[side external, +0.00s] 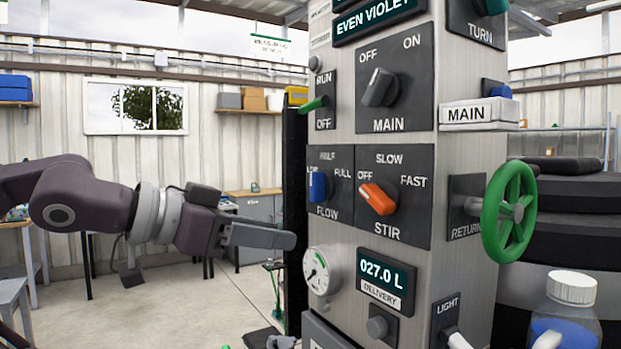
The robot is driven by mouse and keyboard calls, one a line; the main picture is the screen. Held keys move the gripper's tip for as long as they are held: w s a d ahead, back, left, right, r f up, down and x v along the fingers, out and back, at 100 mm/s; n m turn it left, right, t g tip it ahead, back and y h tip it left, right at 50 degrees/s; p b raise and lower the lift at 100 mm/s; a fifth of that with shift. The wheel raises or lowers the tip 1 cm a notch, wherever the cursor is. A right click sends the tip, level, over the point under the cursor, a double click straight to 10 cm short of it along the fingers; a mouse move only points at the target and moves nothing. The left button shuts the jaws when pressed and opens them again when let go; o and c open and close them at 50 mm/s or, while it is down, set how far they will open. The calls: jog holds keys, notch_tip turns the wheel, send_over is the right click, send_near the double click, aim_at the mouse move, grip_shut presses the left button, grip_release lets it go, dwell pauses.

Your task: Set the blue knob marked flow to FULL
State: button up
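The blue knob (318,187) sits on a dark plate marked FLOW (339,203) on the front of the metal column. HALF is printed above it, FULL to its right, and a partly hidden label to its left. The knob's grip looks roughly upright, turned toward the left side of its plate; its exact setting is hard to tell. My gripper (288,240) is left of the column, a little lower than the knob in the picture, fingers pointing right. It appears apart from the knob. The fingers overlap in this view, so their gap cannot be seen.
An orange STIR knob (377,198) is right beside the flow plate. A grey MAIN knob (380,87) and green-tipped RUN/OFF lever (313,105) are above. A round gauge (321,270) is below. A green handwheel (509,212) projects at the right.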

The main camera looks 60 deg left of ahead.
aim_at(311, 173)
notch_tip(311, 173, up, 8)
jog(key=a+t+h, duration=0.1)
jog(key=t, duration=0.2)
jog(key=w, duration=0.6)
jog(key=shift+w, duration=0.6)
grip_shut()
